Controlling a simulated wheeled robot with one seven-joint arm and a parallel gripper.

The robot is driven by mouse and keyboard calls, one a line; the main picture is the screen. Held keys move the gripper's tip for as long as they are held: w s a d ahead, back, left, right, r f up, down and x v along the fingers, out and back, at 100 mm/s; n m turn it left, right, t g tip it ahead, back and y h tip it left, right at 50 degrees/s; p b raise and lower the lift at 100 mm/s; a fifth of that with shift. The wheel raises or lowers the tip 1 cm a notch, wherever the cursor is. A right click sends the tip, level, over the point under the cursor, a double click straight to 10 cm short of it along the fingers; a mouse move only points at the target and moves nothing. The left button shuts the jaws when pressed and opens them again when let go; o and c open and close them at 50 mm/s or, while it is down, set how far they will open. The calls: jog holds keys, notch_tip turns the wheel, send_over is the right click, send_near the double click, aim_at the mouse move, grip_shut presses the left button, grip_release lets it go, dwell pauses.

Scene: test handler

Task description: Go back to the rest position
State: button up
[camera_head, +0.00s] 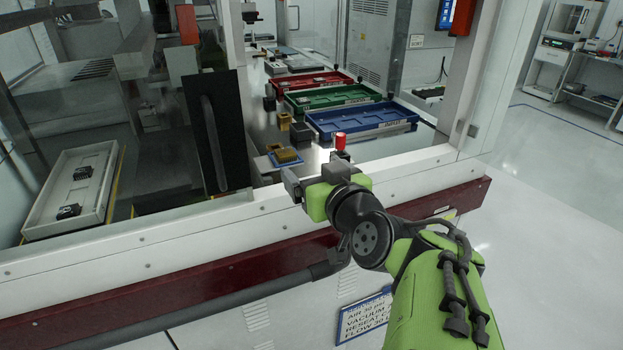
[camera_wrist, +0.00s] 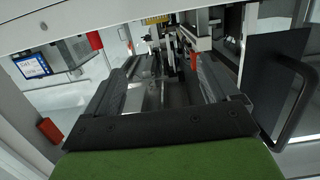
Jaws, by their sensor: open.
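My gripper (camera_head: 292,184) is at the end of my green and dark grey arm, in front of the machine's opening, near the white front ledge. In the wrist view my gripper (camera_wrist: 172,82) shows two dark fingers spread apart with nothing between them. It is open and empty. In the head view it is small and partly hidden by my own wrist.
A white front ledge (camera_head: 170,250) runs below the opening. Inside are red (camera_head: 311,82), green (camera_head: 332,96) and blue (camera_head: 362,118) trays. A black door panel with a handle (camera_head: 215,140) stands left of my gripper. Open floor (camera_head: 540,200) lies to the right.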

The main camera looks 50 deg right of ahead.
jog(key=shift+v, duration=1.05)
